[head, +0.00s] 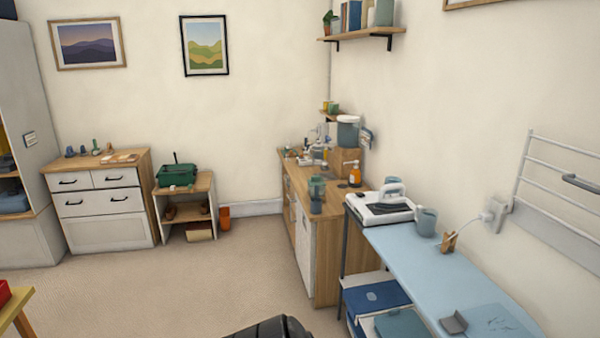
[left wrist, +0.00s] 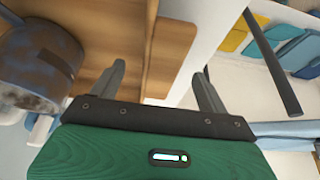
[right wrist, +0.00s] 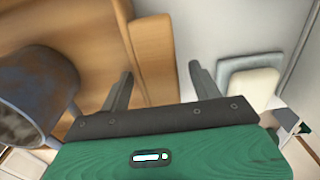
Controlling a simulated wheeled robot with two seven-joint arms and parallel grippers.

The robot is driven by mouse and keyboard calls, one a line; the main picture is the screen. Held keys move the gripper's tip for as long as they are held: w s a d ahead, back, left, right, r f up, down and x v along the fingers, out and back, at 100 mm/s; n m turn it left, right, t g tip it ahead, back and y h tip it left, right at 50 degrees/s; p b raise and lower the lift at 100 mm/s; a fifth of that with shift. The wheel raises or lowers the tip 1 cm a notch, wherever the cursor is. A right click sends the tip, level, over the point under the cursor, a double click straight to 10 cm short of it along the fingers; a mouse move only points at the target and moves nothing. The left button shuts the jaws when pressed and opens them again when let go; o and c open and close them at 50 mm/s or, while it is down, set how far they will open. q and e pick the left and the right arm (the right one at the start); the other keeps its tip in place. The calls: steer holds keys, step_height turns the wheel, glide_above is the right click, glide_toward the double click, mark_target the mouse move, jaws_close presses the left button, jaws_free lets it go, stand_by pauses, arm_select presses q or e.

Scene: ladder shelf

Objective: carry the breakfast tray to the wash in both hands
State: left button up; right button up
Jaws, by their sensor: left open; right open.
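I cannot make out a breakfast tray for certain in any view. The wooden-topped counter (head: 330,208) with white fronts stands mid-right in the head view, crowded with small things at its far end. My left gripper (left wrist: 160,75) is open and empty in the left wrist view, over wooden surfaces and a white panel. My right gripper (right wrist: 160,72) is open and empty in the right wrist view, with wood and a pale grey panel beyond it. Neither gripper shows clearly in the head view.
A blue ironing-board-like top (head: 430,262) carries a white iron-like appliance (head: 382,212) and a grey-blue mug (head: 426,222). An orange bottle (head: 354,177) and a grey-blue cup (head: 317,192) stand on the counter. A green box (head: 177,175) sits on a low shelf. Carpet at left is free.

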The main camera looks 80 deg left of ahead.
arm_select(q)
steer(key=shift+o, duration=0.9)
steer(key=shift+f, duration=0.1)
arm_select(e)
steer(key=o, duration=0.6)
steer(key=shift+c, duration=0.2)
stand_by(0.5)
arm_select(q)
steer(key=shift+o, duration=1.2)
